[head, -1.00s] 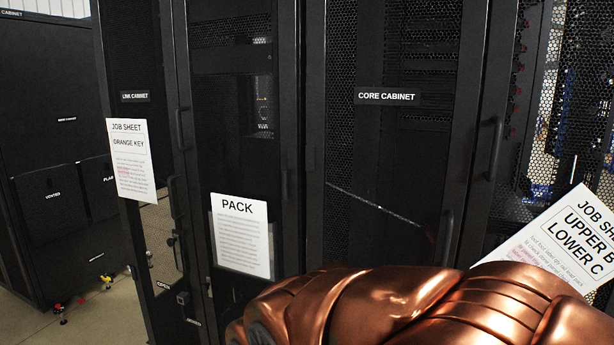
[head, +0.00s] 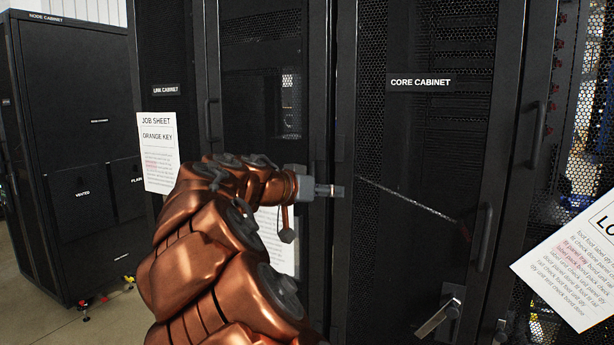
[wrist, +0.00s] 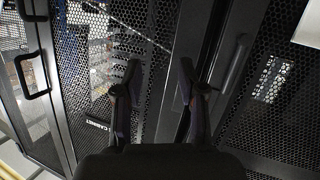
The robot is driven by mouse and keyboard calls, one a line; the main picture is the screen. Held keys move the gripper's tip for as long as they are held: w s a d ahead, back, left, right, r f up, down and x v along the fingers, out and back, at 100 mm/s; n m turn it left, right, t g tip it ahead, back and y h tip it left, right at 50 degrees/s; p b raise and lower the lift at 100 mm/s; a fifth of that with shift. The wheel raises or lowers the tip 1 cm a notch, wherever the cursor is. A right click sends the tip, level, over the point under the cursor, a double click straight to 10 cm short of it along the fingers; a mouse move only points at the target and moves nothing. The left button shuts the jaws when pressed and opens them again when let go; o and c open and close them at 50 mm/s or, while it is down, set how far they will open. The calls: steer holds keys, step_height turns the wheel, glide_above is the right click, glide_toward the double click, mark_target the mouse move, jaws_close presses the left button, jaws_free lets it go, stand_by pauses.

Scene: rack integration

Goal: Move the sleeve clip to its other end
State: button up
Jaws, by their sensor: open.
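I cannot make out a sleeve clip for certain in either view. A thin pale rod or strip (head: 405,197) slants down to the right across the core cabinet (head: 390,130) door, with a small reddish piece (head: 464,231) at its lower end. My gripper (head: 341,191) is at the strip's upper left end in the head view; whether it touches anything I cannot tell. In the wrist view my gripper (wrist: 159,78) shows two dark fingers spread apart with nothing between them. A pale slanted line (wrist: 130,38) crosses the mesh beyond the left finger.
Door handles (head: 482,238) and (head: 537,135) stick out on the right. A metal latch lever (head: 438,316) juts out low on the core cabinet. Job sheets hang on the link cabinet (head: 158,150) and at right (head: 580,262). The node cabinet (head: 75,150) stands at far left.

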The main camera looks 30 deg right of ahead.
mark_target(311, 166)
steer(key=w+a+r+t+h+b, duration=0.1)
steer(key=w+a+t, duration=0.1)
steer(key=w, duration=0.3)
steer(key=w+a+r+t+h, duration=0.1)
steer(key=w+a+r+h, duration=0.1)
steer(key=w, duration=0.3)
steer(key=shift+m, duration=0.4)
steer(key=p+x, duration=0.1)
steer(key=x, duration=0.3)
steer(key=p+x, duration=0.1)
steer(key=x, duration=0.3)
steer(key=shift+w+f+p, duration=0.25)
steer(key=shift+p, duration=0.1)
jaws_close()
